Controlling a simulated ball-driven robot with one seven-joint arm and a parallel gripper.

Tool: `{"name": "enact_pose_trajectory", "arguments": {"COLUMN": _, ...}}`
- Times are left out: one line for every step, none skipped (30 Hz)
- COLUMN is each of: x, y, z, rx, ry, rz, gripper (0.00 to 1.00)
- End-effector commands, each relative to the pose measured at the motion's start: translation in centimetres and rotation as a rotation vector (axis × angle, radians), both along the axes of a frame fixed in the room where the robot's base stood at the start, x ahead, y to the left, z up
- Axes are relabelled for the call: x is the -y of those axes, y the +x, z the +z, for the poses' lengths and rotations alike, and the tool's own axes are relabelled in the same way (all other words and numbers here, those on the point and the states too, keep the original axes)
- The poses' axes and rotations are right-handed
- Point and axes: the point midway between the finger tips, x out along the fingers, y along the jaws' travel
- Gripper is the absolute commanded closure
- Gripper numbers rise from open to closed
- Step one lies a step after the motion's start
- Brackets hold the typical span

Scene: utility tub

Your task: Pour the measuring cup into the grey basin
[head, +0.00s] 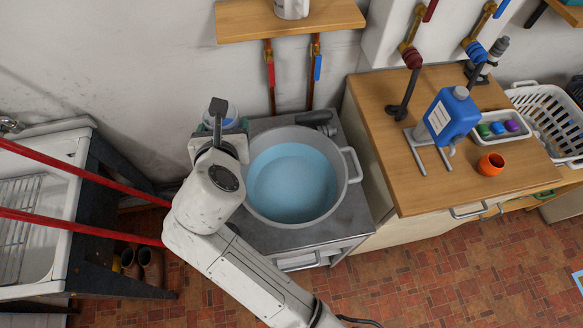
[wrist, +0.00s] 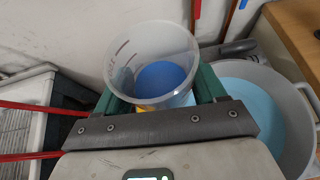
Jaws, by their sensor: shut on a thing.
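The measuring cup (wrist: 125,58) is a clear, open-topped cup with faint markings on its wall. Something blue shows low inside it; I cannot tell whether it is liquid. My gripper (wrist: 160,88) is shut on the cup, with a green finger on each side. In the head view my gripper (head: 226,128) is at the back left of the basin, and my wrist hides most of the cup. The grey basin (head: 345,188) is a wide two-handled pot holding light blue liquid. It also shows in the wrist view (wrist: 293,83), to the right of the cup.
The basin stands on a grey stand (head: 355,222). A shelf (head: 340,16) and pipes with red and blue handles are on the wall behind. A wooden counter (head: 440,185) at right carries a blue jug (head: 452,115) and an orange cup (head: 490,164). A white sink (head: 50,245) is at left.

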Motion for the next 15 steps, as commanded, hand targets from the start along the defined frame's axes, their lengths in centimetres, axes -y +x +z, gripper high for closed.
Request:
{"name": "enact_pose_trajectory", "arguments": {"x": 0.1, "y": -0.1, "z": -1.0, "rx": -0.003, "ry": 0.008, "rz": 0.002, "gripper": 0.62}}
{"name": "enact_pose_trajectory", "arguments": {"x": 0.2, "y": -0.1, "z": -1.5, "rx": -0.004, "ry": 0.016, "rz": 0.005, "gripper": 0.62}}
{"name": "enact_pose_trajectory", "arguments": {"x": 0.3, "y": -0.1, "z": -2.4, "rx": -0.006, "ry": 0.029, "rz": 0.007, "gripper": 0.62}}
{"name": "enact_pose_trajectory", "arguments": {"x": 0.4, "y": -0.1, "z": -3.1, "rx": -0.006, "ry": 0.039, "rz": 0.005, "gripper": 0.62}}
{"name": "enact_pose_trajectory", "arguments": {"x": 0.5, "y": -0.1, "z": -3.9, "rx": -0.006, "ry": 0.051, "rz": 0.005, "gripper": 0.62}}
{"name": "enact_pose_trajectory", "arguments": {"x": 0.6, "y": -0.1, "z": -5.0, "rx": -0.007, "ry": 0.067, "rz": 0.007, "gripper": 0.62}}
{"name": "enact_pose_trajectory", "arguments": {"x": 0.7, "y": -0.1, "z": -5.9, "rx": -0.007, "ry": 0.081, "rz": 0.006, "gripper": 0.62}}
{"name": "enact_pose_trajectory", "arguments": {"x": 0.8, "y": -0.1, "z": -7.0, "rx": -0.009, "ry": 0.096, "rz": 0.007, "gripper": 0.62}}
{"name": "enact_pose_trajectory", "arguments": {"x": 1.0, "y": -0.1, "z": -8.2, "rx": -0.007, "ry": 0.117, "rz": 0.008, "gripper": 0.62}}
{"name": "enact_pose_trajectory", "arguments": {"x": 1.1, "y": -0.1, "z": -9.1, "rx": -0.007, "ry": 0.133, "rz": 0.007, "gripper": 0.62}}
{"name": "enact_pose_trajectory", "arguments": {"x": 1.2, "y": -0.1, "z": -10.0, "rx": -0.006, "ry": 0.146, "rz": 0.008, "gripper": 0.62}}
{"name": "enact_pose_trajectory", "arguments": {"x": 1.3, "y": -0.2, "z": -11.3, "rx": -0.008, "ry": 0.169, "rz": 0.010, "gripper": 0.62}}
{"name": "enact_pose_trajectory", "arguments": {"x": 1.3, "y": -0.1, "z": -10.8, "rx": -0.001, "ry": 0.190, "rz": 0.010, "gripper": 0.62}}
{"name": "enact_pose_trajectory", "arguments": {"x": 1.4, "y": -0.1, "z": -10.5, "rx": 0.001, "ry": 0.208, "rz": 0.010, "gripper": 0.62}}
{"name": "enact_pose_trajectory", "arguments": {"x": 1.5, "y": -0.1, "z": -10.5, "rx": 0.002, "ry": 0.228, "rz": 0.011, "gripper": 0.62}}
